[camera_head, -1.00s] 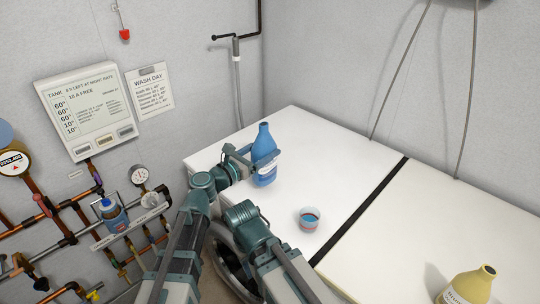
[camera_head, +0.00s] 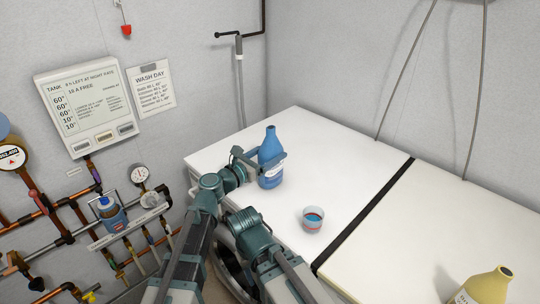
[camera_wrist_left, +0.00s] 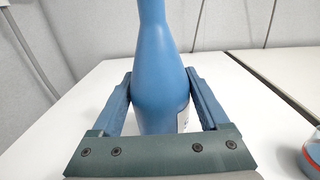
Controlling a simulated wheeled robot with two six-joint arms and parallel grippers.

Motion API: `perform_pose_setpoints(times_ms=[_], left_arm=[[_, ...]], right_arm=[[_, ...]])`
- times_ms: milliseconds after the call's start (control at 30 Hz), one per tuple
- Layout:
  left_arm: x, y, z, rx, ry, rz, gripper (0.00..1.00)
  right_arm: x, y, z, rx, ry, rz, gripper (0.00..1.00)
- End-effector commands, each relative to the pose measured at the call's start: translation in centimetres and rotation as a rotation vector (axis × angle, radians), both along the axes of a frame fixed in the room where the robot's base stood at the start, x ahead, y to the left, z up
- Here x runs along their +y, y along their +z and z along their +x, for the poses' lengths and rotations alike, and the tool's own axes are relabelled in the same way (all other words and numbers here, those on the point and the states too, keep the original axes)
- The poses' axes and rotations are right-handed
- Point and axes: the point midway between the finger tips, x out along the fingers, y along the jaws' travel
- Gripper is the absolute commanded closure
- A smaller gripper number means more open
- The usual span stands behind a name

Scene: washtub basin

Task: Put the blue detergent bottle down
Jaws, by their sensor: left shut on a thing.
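The blue detergent bottle (camera_head: 270,145) is upright at the white machine top, near its left side. I cannot tell whether its base touches the surface. My left gripper (camera_head: 262,161) is shut on the bottle's body from the left. In the left wrist view the bottle (camera_wrist_left: 160,75) stands between the two blue-grey fingers (camera_wrist_left: 160,98), which press on its sides. Its base is hidden behind the gripper body there. My right gripper is not in view.
A small clear cup (camera_head: 313,220) with red and blue colouring stands right of the bottle. A yellowish bottle (camera_head: 484,287) is at the bottom right. A dark gap (camera_head: 378,202) divides the white tops (camera_head: 345,165). Pipes and gauges line the left wall.

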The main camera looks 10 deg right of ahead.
Motion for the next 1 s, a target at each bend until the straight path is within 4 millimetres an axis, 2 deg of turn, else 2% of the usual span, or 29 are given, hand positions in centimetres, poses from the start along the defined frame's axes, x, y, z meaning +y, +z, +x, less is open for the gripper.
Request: perform_pose_setpoints(times_ms=[167,200,300,633,1000], left_arm=[[0.0,-0.3,0.0,0.000,0.000,-0.003,1.00],[0.0,-0.3,0.0,0.000,0.000,0.000,0.18],[0.0,-0.2,0.0,0.000,0.000,0.000,0.00],[0.0,0.3,0.0,0.000,0.000,0.000,0.00],[5.9,0.0,-4.4,0.000,0.004,0.000,0.00]], right_arm=[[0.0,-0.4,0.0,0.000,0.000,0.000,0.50],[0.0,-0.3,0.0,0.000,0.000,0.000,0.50],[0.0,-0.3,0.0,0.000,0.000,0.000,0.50],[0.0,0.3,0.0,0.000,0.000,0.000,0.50],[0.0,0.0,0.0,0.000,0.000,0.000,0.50]])
